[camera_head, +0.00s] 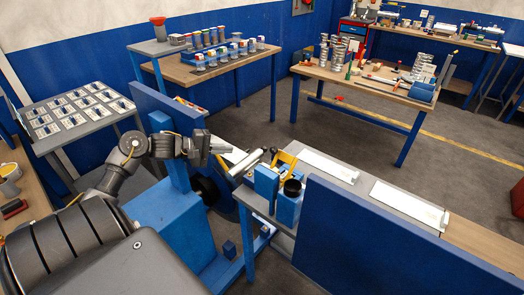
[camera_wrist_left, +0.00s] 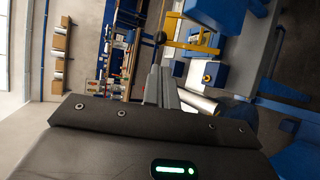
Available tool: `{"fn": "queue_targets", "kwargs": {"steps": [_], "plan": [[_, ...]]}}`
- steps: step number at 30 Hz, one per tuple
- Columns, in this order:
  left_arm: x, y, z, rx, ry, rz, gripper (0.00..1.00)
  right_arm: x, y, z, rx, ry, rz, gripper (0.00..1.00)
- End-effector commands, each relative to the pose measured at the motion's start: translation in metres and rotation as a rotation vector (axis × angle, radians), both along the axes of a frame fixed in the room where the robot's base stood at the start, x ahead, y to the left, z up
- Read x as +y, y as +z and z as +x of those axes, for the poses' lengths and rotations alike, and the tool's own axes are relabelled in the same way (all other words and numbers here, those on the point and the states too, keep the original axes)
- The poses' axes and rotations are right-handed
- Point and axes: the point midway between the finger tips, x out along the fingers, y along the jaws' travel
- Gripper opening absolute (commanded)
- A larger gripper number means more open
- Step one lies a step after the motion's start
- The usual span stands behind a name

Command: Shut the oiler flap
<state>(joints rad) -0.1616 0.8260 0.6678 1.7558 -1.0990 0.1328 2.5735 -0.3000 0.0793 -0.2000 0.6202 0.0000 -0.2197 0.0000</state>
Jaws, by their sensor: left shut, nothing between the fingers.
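A blue machine unit (camera_head: 266,181) stands at the near end of the grey bench, with a black round cup (camera_head: 292,188), a yellow bracket (camera_head: 287,160) and a silver cylinder (camera_head: 246,161) by it. I cannot tell which part is the oiler flap or how far it stands open. My left gripper (camera_head: 222,147) is shut and empty, held in the air left of the silver cylinder. In the left wrist view, its fingers (camera_wrist_left: 163,85) point toward a small black ball knob (camera_wrist_left: 160,38), with the yellow bracket (camera_wrist_left: 196,45) to the right. My right gripper is out of view.
A blue panel (camera_head: 385,245) fills the near right, and a blue post and panel (camera_head: 165,115) stand just behind my left arm. White plates (camera_head: 410,206) lie along the bench.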

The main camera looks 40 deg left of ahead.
Motion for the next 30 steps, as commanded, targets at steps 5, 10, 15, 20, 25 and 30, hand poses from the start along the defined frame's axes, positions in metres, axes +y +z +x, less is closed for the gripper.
{"fn": "queue_targets", "kwargs": {"steps": [5, 10, 15, 20, 25, 30], "plan": [[-0.007, -0.003, 0.014, -0.002, 0.001, -0.002, 0.0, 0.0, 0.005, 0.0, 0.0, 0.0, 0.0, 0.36], [-0.023, -0.012, 0.042, -0.003, 0.001, -0.001, 0.0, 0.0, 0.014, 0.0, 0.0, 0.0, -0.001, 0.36], [-0.038, -0.024, 0.072, -0.002, 0.003, -0.001, 0.0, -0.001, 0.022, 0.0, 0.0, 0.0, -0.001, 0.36], [-0.051, -0.033, 0.095, 0.0, 0.002, -0.001, 0.0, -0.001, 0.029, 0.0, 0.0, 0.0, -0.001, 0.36], [-0.059, -0.04, 0.11, -0.002, 0.002, 0.002, 0.0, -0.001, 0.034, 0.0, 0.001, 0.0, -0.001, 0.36], [-0.062, -0.044, 0.116, -0.001, 0.002, 0.003, 0.0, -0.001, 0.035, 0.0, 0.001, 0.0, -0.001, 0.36]]}}
